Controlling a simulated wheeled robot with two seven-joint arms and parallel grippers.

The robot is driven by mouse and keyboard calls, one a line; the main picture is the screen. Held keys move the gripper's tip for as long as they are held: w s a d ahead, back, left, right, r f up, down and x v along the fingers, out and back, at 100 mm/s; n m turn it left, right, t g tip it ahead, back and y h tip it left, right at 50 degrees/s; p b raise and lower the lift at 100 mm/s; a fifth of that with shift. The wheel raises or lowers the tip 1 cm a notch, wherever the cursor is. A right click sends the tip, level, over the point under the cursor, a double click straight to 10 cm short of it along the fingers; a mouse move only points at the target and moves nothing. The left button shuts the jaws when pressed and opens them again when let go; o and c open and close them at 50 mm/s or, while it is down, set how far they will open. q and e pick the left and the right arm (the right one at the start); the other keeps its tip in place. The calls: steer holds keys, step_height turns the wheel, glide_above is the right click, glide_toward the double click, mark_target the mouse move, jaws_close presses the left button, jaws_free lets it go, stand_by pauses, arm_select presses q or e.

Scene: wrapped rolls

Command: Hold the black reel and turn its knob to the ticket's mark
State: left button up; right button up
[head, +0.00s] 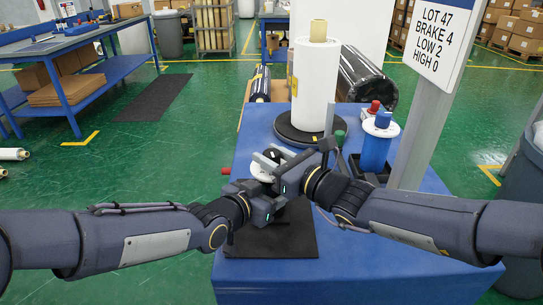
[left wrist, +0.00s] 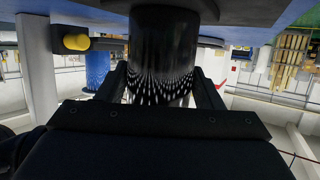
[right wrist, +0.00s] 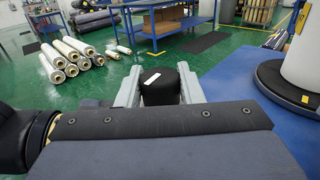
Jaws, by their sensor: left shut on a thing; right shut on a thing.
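The black reel (left wrist: 160,50) fills the middle of the left wrist view, with pale dots on its side. My left gripper (left wrist: 163,88) is shut on it, one finger on each side. The reel's black knob (right wrist: 159,88) has a white mark on its top and sits between the pale fingers of my right gripper (right wrist: 159,86), which is shut on it. In the head view, my right gripper (head: 270,160) hides most of the knob and reel. The ticket (head: 440,32) reads LOT 47, BRAKE 4, LOW 2, HIGH 0.
A large white roll (head: 313,90) stands on a black disc behind my grippers. A blue reel (head: 375,150) with a white top stands to its right. A black mat (head: 275,238) lies on the blue table (head: 335,265). A grey post (head: 425,125) rises at right.

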steer(key=shift+a+r+m+t+h, duration=0.1)
steer(key=shift+r+m+t+h, duration=0.05)
steer(key=shift+m+t+h, duration=0.9)
steer(key=shift+m+h, duration=0.25)
steer(key=shift+h, duration=0.2)
steer(key=o, duration=1)
steer(key=shift+c, duration=0.2)
steer(key=v, duration=1.2)
steer(key=shift+o, duration=0.2)
